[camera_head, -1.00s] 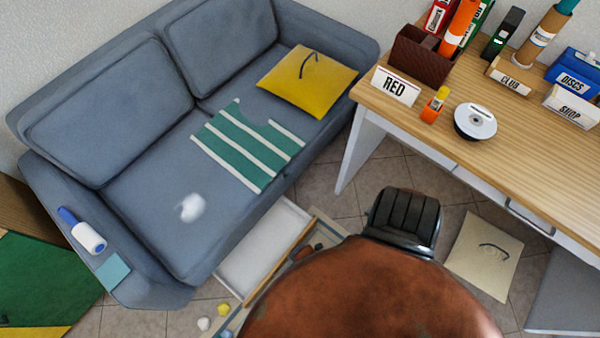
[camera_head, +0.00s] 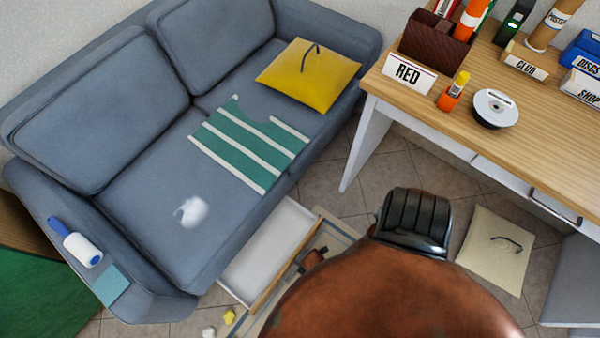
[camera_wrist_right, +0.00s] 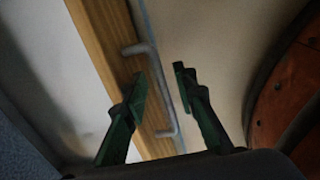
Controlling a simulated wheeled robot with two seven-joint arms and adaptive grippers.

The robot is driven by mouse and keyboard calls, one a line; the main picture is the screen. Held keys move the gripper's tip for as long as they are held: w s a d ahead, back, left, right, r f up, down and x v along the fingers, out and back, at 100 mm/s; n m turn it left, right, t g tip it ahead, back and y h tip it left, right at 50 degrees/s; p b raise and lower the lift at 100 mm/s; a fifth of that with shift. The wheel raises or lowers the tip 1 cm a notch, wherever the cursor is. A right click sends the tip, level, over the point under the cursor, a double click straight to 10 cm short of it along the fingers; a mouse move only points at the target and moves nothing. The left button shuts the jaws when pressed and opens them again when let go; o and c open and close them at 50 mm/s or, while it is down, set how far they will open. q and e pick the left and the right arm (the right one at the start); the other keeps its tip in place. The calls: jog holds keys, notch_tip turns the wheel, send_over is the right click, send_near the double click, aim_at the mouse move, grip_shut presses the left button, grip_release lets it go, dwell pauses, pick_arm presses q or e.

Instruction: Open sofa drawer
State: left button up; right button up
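The sofa drawer (camera_head: 268,250) stands out from under the front of the blue-grey sofa (camera_head: 140,180). Its white inside shows, with a wooden front board. In the right wrist view the wooden front (camera_wrist_right: 108,50) carries a grey bar handle (camera_wrist_right: 165,95). My right gripper (camera_wrist_right: 159,72) is open there, one dark green finger on each side of the bar, with a visible gap between the tips. Whether either finger touches the bar cannot be told. In the head view the right gripper is mostly hidden behind my brown body. My left gripper is not in view.
A wooden desk (camera_head: 480,135) with a RED sign (camera_head: 408,74) stands at right. A cream cushion (camera_head: 495,250) lies on the tiled floor. Small yellow (camera_head: 229,317) and white (camera_head: 209,332) crumpled bits lie beside the drawer. Some floor between sofa and desk is clear.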

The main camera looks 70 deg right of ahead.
jog(key=shift+c, duration=0.3)
grip_shut()
dwell(0.5)
